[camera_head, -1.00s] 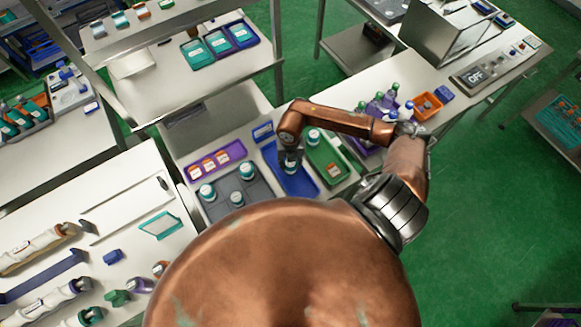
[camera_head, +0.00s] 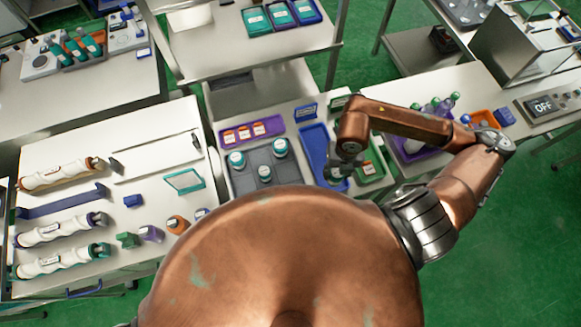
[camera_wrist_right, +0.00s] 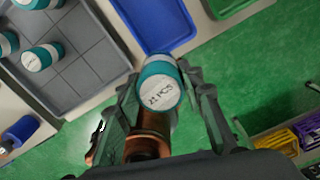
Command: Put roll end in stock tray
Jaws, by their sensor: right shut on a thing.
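A teal roll end with a white "21 PCS" label (camera_wrist_right: 160,88) is held between the fingers of my right gripper (camera_wrist_right: 164,78) in the right wrist view. In the head view my right gripper (camera_head: 340,172) is over the right side of a blue tray (camera_head: 314,141); the roll end is barely visible there. The blue tray also shows in the wrist view (camera_wrist_right: 162,28), just beyond the roll end. A grey compartment tray (camera_head: 251,184) with several teal-and-white rolls (camera_head: 237,160) stands left of it. Which one is the stock tray I cannot tell. My left gripper is not in view.
A purple tray (camera_head: 268,128) with orange-labelled items is behind the grey tray. A green tray (camera_head: 368,178) is right of the gripper, partly hidden by my arm. White rollers (camera_head: 57,174) and small coloured blocks lie on the left table.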

